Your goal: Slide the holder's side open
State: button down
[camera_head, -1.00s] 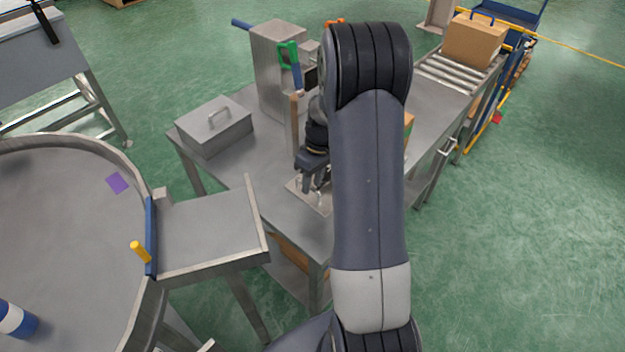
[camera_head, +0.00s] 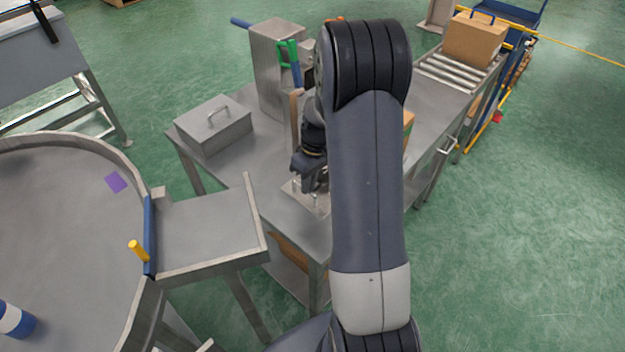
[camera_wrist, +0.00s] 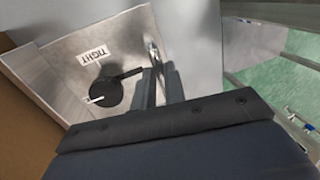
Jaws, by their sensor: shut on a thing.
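The holder is a metal fixture on the steel table; its plate (camera_head: 314,203) shows below my gripper in the head view. In the wrist view its pale metal surface (camera_wrist: 62,68) carries a label reading "TIGHT" (camera_wrist: 93,54) and a round black knob (camera_wrist: 105,94) with a dark lever. My gripper (camera_wrist: 160,72) is shut on a shiny upright metal handle (camera_wrist: 153,50) at the holder's side, right of the knob. My gripper also shows low over the plate in the head view (camera_head: 308,186). My arm and fingers hide much of the holder and the grip itself.
A lidded metal box (camera_head: 213,129) stands left on the table. A metal cabinet (camera_head: 275,70) and a green-handled tool (camera_head: 290,60) stand behind. A roller conveyor (camera_head: 455,72) bears a cardboard box (camera_head: 474,39) at back right. A round steel table (camera_head: 60,230) is at left.

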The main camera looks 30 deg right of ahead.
jog(key=a, duration=0.1)
jog(key=s+a, duration=0.1)
jog(key=a, duration=0.2)
jog(key=shift+s+a+b, duration=0.1)
jog(key=shift+s+b, duration=0.25)
jog(key=c, duration=1.5)
grip_release()
jog(key=shift+a, duration=0.15)
jog(key=r, duration=0.3)
jog(key=d+r, duration=0.1)
jog(key=r, duration=0.3)
jog(key=d+r, duration=0.1)
jog(key=r, duration=0.2)
jog(key=shift+w+r, duration=0.3)
jog(key=shift+w, duration=0.1)
